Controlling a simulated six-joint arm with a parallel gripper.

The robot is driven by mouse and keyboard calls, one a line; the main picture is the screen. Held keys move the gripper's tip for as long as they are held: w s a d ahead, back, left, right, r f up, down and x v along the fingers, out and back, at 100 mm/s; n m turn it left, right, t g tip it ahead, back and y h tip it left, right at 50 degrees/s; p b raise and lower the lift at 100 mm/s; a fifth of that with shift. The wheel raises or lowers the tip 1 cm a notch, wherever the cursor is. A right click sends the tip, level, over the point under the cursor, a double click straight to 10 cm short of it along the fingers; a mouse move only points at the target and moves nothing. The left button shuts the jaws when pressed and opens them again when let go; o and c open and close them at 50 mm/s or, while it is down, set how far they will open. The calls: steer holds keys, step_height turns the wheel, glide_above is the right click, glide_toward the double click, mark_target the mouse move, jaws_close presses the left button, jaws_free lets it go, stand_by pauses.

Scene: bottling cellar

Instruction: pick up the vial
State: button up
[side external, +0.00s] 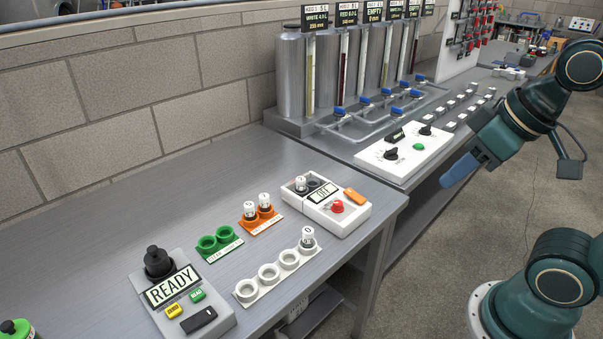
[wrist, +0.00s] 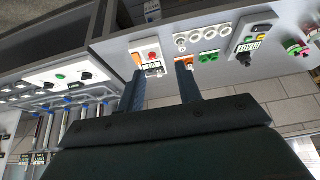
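Several small vials with white caps show in the side view. One vial (side external: 307,238) stands in the last cup of the white rack (side external: 246,291). Two vials stand in the orange holder (side external: 260,224), and another vial (side external: 301,185) sits in the white device (side external: 347,216). Which one is meant, I cannot tell. My gripper (side external: 452,180) hangs off the table's right side, in the air, well away from all vials. In the wrist view its fingers (wrist: 161,70) are spread apart with nothing between them; the vials are tiny there.
The green holder (side external: 219,241) looks empty. A grey READY box (side external: 182,300) with a black knob stands at the front left. A white control panel (side external: 397,158) and steel tanks (side external: 292,75) with blue-handled valves stand at the back.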

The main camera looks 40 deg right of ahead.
steer(key=w+d+r+n+g, duration=0.15)
steer(key=w+n, duration=0.35)
steer(key=w, duration=0.5)
steer(key=w+r+n+g, duration=0.1)
steer(key=w+r+n, duration=0.25)
steer(key=w, duration=0.75)
steer(key=w+d+f+n+g, duration=0.3)
steer(key=w+f+n, duration=0.7)
steer(key=w+f, duration=0.6)
steer(key=w+d, duration=0.1)
steer(key=w, duration=0.2)
steer(key=shift+w+n, duration=0.25)
steer(key=shift+n, duration=0.1)
steer(key=shift+f, duration=0.1)
glide_above(300, 179)
steer(key=shift+d+f, duration=0.1)
steer(key=shift+f, duration=4.1)
